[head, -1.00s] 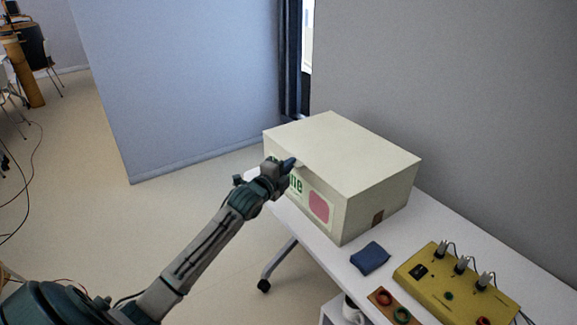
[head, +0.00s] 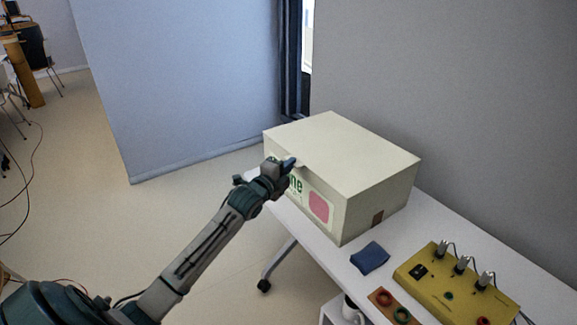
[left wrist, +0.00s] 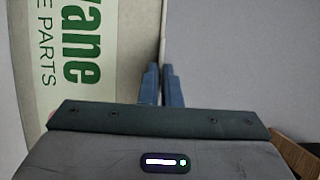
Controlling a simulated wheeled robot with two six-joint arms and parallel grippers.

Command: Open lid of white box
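The white box (head: 375,203) stands on the white table, with green lettering and a pink patch on its front. Its lid (head: 345,150) lies flat and closed on top. My left gripper (head: 292,163) is at the lid's front edge, near a small tab. In the left wrist view the two blue fingers (left wrist: 162,86) are close together, with the thin lid edge (left wrist: 162,35) running down between them. The box's printed front (left wrist: 105,60) fills the left of that view. My right gripper is out of view.
A dark blue folded cloth (head: 370,257) lies in front of the box. A yellow device with plugs (head: 440,285) and a wooden board with rings (head: 392,305) are nearer on the table (head: 445,217). A grey wall (head: 470,100) stands behind the table.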

